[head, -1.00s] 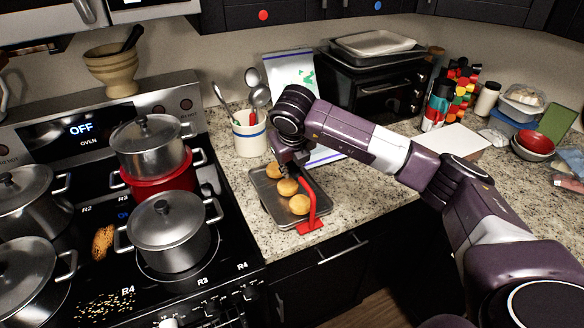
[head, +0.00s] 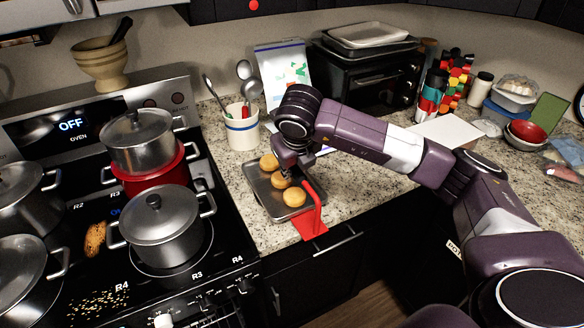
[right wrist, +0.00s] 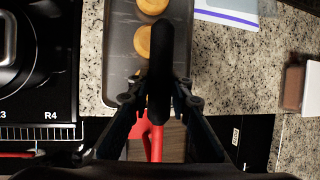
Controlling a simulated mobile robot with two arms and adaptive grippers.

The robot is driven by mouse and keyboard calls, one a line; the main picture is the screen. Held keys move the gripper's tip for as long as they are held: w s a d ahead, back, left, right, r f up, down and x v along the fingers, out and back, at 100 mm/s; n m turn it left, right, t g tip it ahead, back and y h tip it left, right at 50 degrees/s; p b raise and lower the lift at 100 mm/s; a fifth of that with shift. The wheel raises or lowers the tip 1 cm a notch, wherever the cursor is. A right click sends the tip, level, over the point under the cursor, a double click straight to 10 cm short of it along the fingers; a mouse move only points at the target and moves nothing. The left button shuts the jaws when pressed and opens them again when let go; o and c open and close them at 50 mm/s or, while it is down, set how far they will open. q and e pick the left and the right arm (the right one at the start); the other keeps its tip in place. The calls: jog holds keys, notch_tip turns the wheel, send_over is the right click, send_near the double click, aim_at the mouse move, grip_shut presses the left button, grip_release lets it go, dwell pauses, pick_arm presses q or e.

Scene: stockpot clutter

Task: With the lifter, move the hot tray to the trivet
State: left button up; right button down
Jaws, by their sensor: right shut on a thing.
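The hot tray (head: 259,196) is a grey metal baking tray with three golden buns. It lies on the granite counter right of the stove, and part of it shows in the right wrist view (right wrist: 118,40). My right gripper (head: 290,170) is over the tray and shut on the black handle of the lifter (right wrist: 160,88). The lifter's red arm and flat foot (head: 313,222) are at the tray's near right end, by the counter's front edge; I cannot tell whether they touch the tray. I cannot pick out the trivet with certainty. My left gripper is out of view.
A utensil crock (head: 242,130) stands behind the tray. The stove at left holds several pots; the nearest pot (head: 160,232) is close to the tray. A toaster oven (head: 365,80) stands at the back. A white sheet (head: 447,131) lies on the counter further right.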

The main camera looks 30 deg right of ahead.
aim_at(320, 204)
dwell(0.3)
